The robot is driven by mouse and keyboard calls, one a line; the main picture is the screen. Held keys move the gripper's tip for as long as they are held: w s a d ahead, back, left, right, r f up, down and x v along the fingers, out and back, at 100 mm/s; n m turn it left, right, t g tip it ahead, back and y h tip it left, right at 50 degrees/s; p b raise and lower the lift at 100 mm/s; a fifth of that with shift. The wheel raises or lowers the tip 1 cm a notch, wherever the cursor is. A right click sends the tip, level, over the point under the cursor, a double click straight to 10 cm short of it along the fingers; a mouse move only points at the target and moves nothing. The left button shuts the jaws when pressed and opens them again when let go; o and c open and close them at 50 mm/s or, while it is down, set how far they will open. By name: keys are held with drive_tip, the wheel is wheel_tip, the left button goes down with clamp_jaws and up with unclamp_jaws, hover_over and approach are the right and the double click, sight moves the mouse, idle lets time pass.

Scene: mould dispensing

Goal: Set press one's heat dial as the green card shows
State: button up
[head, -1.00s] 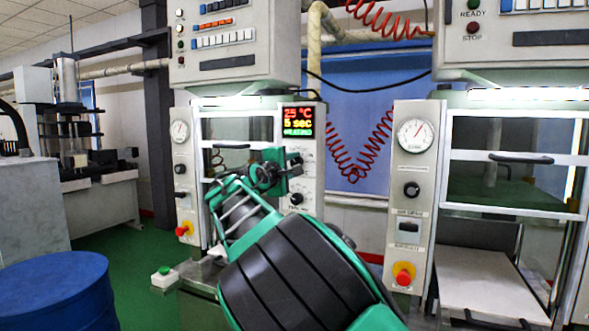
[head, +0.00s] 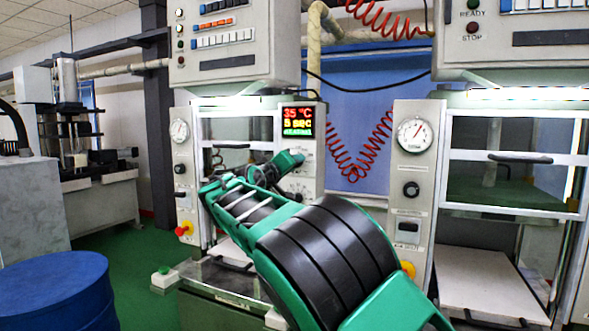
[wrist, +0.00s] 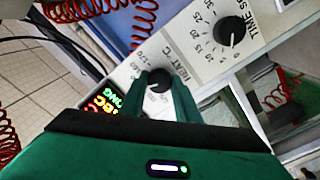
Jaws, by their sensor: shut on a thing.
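The press at the left-centre in the head view has a display (head: 298,121) reading 35 °C and 5 sec, with a blurred green line below. In the wrist view the black heat dial (wrist: 155,78), beside the "HEAT °C" label, sits between the two green fingers of my gripper (wrist: 159,86). The gripper is shut on this dial. In the head view my gripper (head: 291,160) is at the panel just below the display, and my arm hides much of the panel's lower part. I see no green card in these frames.
A black time dial (wrist: 231,30) is beside the heat dial on the same panel. Red coiled hoses (head: 357,160) hang right of the panel. A second press with a gauge (head: 415,134) stands at right. A blue drum (head: 52,290) is at lower left, with green floor beyond.

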drive_tip(key=shift+f+m, duration=0.45)
drive_tip(key=shift+m, duration=0.35)
drive_tip(key=shift+a, duration=0.1)
drive_tip(key=o, duration=1)
drive_tip(key=shift+o, duration=0.2)
drive_tip(key=shift+r, duration=0.2)
drive_tip(key=shift+s, duration=0.15)
drive_tip(key=v, duration=1)
drive_tip(key=shift+s, duration=0.2)
